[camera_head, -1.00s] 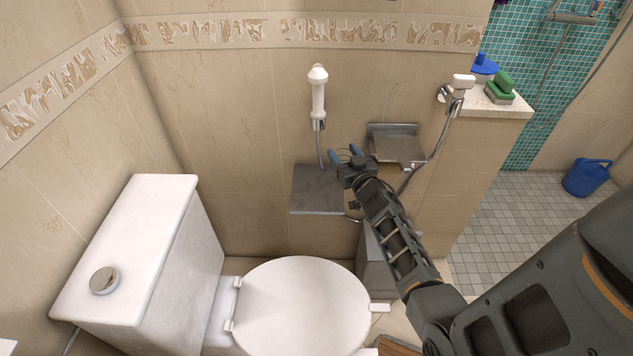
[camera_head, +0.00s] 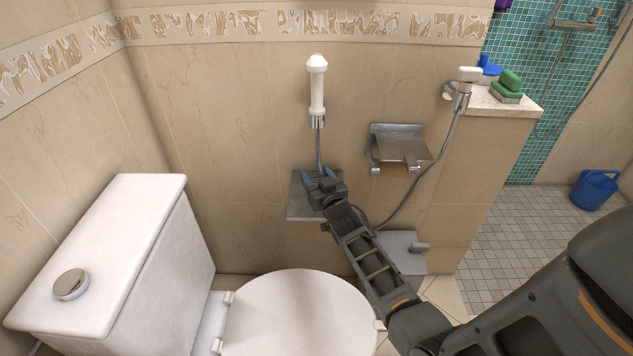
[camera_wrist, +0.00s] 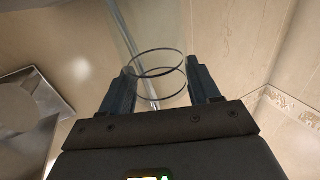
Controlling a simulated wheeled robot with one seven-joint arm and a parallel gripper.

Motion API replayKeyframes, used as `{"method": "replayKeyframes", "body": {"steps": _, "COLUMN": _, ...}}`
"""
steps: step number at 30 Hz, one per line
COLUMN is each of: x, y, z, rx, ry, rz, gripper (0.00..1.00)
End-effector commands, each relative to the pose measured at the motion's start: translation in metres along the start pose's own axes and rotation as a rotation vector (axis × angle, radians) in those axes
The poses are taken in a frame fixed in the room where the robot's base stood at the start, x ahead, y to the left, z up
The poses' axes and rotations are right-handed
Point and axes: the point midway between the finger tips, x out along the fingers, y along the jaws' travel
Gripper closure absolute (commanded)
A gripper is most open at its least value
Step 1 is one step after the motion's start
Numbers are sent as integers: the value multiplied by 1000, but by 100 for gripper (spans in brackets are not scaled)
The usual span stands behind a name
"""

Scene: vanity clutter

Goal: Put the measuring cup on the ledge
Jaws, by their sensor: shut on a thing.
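My gripper (camera_head: 318,176) is at the wall, over the small grey ledge (camera_head: 298,206) below the white hand shower. In the wrist view, my gripper (camera_wrist: 160,88) is shut on the measuring cup (camera_wrist: 158,64), a clear, see-through vessel with dark ring lines, held between the two blue fingers. In the head view I cannot make out the cup; my gripper and arm cover that spot. The ledge is partly hidden behind the gripper. I cannot tell whether the cup touches the ledge.
The white hand shower (camera_head: 317,85) hangs above the gripper, its hose running down behind it. A metal paper holder (camera_head: 398,145) is to the right. The toilet (camera_head: 300,315) stands in front. A stone-topped half wall (camera_head: 478,102) holds a green sponge (camera_head: 507,85).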

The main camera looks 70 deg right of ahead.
Motion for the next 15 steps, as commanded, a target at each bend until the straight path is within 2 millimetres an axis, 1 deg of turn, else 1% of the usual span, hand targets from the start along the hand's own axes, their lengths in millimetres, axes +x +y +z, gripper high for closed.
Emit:
{"method": "replayKeyframes", "body": {"steps": 7, "x": 0, "y": 0, "z": 0, "rx": 0, "ry": 2, "rz": 0, "gripper": 69}}
{"method": "replayKeyframes", "body": {"steps": 11, "x": 0, "y": 0, "z": 4, "rx": 0, "ry": 1, "rz": -1, "gripper": 69}}
{"method": "replayKeyframes", "body": {"steps": 12, "x": 0, "y": 0, "z": 4, "rx": 0, "ry": 1, "rz": -1, "gripper": 38}}
{"method": "replayKeyframes", "body": {"steps": 15, "x": 0, "y": 0, "z": 3, "rx": 0, "ry": 1, "rz": -1, "gripper": 28}}
